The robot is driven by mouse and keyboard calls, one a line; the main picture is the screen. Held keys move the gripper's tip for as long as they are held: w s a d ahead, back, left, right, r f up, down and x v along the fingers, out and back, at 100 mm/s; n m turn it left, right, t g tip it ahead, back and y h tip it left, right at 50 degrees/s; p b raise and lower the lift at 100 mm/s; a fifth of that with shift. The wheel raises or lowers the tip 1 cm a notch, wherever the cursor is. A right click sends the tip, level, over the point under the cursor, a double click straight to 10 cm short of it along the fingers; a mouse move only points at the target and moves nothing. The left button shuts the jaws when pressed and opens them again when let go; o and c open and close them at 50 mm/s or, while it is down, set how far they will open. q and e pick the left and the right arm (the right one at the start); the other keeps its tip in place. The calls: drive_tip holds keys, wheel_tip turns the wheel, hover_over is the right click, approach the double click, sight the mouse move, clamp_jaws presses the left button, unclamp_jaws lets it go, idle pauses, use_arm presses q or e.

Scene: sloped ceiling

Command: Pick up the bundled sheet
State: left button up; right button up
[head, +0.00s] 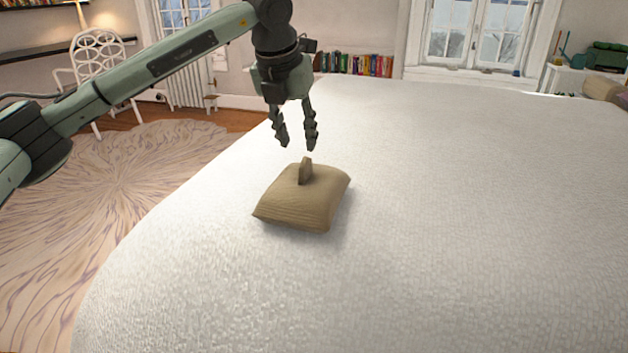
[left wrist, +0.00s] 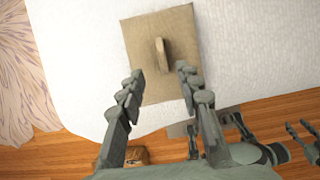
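The bundled sheet (head: 302,202) is a tan, cushion-like square with a small upright tab on its top. It lies on the white bed (head: 460,200) near its left side. In the left wrist view the sheet (left wrist: 178,22) is at the top middle, with its tab between the lines of the two fingers. My left gripper (head: 297,146) is open and empty, pointing down just above and behind the tab, apart from it. It also shows in the left wrist view (left wrist: 158,77). My right gripper does not show in the head view; fingers at the lower right of the wrist view may belong to it.
A wide stretch of bed to the right of the sheet is clear. A row of books (head: 355,64) stands behind the bed.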

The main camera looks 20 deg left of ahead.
sight(305, 158)
use_arm(q)
drive_tip(key=shift+w+f, duration=0.2)
drive_tip(key=shift+f, duration=0.5)
drive_tip(key=x, duration=0.6)
drive_tip(key=shift+w+d+r+p, duration=0.15)
drive_tip(key=shift+w+p, duration=0.15)
drive_tip(key=shift+w, duration=0.15)
clamp_jaws()
drive_tip(key=shift+r, duration=0.1)
